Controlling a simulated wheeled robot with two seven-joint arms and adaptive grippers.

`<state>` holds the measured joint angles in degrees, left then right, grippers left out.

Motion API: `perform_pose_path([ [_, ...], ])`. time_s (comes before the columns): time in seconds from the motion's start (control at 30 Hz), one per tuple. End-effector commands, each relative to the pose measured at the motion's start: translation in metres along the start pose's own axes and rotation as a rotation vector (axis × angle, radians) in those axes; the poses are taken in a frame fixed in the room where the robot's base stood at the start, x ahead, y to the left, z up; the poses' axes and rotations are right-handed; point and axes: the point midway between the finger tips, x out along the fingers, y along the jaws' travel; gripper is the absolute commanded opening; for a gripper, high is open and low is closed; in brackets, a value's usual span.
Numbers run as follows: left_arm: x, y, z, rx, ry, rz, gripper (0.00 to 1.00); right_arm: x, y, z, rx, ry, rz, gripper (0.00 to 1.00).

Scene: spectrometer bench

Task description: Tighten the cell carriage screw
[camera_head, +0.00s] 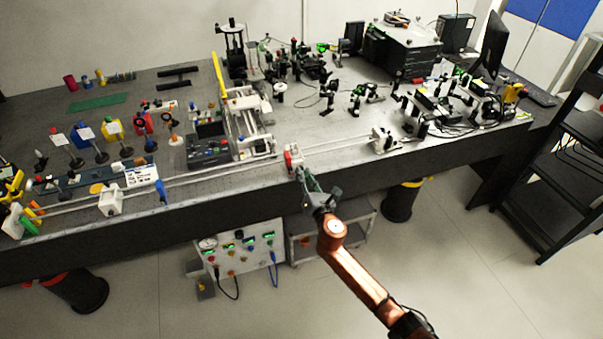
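A small red and white block (293,157), which looks like the cell carriage, sits on the twin rails near the front edge of the bench. Its screw is too small or hidden to make out. My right gripper (305,177) reaches in from the lower right, with its fingertips at the near side of this block. I cannot tell whether they touch it, or whether the fingers are open or shut. My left gripper is not in view.
The pale rails (215,174) run along the bench front. A white frame with a yellow bar (218,75) stands left of the block, and a dark control box (208,150) beside it. Optics mounts (384,140) stand to the right. A connector panel (240,250) is below the bench edge.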

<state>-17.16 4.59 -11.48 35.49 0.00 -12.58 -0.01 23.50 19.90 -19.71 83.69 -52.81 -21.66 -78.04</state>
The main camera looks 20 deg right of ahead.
Motion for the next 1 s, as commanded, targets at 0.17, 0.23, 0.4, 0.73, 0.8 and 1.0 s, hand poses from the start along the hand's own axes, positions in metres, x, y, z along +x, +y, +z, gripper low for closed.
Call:
perform_pose_path([
  [0.17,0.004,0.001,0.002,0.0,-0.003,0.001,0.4,0.015,0.0,-0.001,0.001,0.001,0.0,0.19],
  [0.23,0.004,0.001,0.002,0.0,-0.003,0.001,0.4,0.017,0.0,-0.001,0.001,0.001,0.0,0.19],
  [0.4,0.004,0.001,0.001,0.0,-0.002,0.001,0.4,0.017,0.0,0.0,0.002,0.001,0.0,0.19],
  [0.73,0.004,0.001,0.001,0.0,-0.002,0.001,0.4,0.017,0.0,0.0,0.002,0.001,0.0,0.01],
  [0.8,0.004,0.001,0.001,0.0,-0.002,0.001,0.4,0.017,0.0,0.0,0.002,0.001,0.0,0.0],
  [1.0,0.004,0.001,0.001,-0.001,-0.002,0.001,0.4,0.017,0.003,-0.002,0.004,0.002,0.001,0.0],
])
